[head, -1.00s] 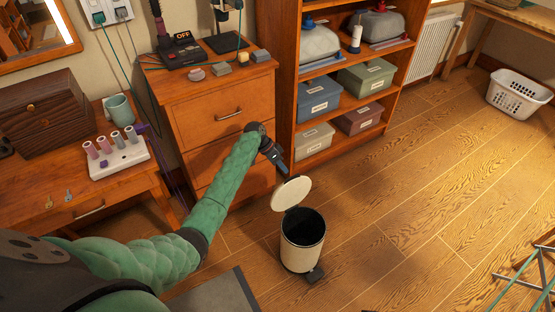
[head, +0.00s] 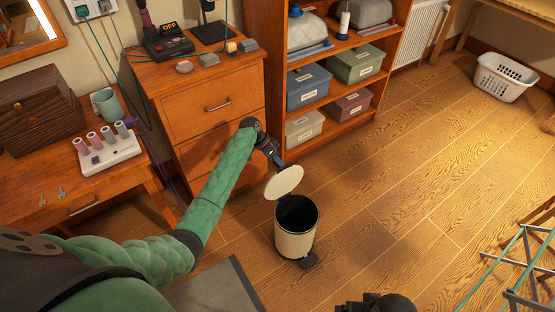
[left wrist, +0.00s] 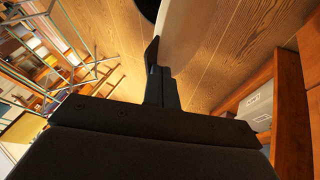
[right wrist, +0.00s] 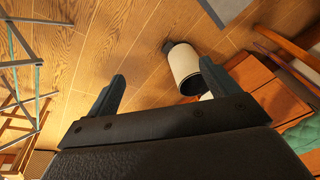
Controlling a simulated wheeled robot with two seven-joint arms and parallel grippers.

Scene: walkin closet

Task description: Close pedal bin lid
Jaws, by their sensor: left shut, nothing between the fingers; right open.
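The pedal bin (head: 296,242) is a cream cylinder with a dark open top, upright on the wood floor. Its pale round lid (head: 284,183) is raised on the side towards the drawers. A dark pedal (head: 309,260) shows at its foot. My left gripper (head: 283,165) is shut and empty at the lid's upper edge, behind it. In the left wrist view, the lid (left wrist: 181,32) is right beside the shut fingertips (left wrist: 154,50); I cannot tell whether they touch. My right gripper (right wrist: 163,76) is open and empty, with the bin (right wrist: 184,62) beyond its fingers.
A wooden drawer unit (head: 205,105) and a shelf with storage boxes (head: 308,88) stand behind the bin. A grey mat (head: 215,290) lies at front left. A metal-legged rack (head: 525,265) stands at far right. Floor right of the bin is clear.

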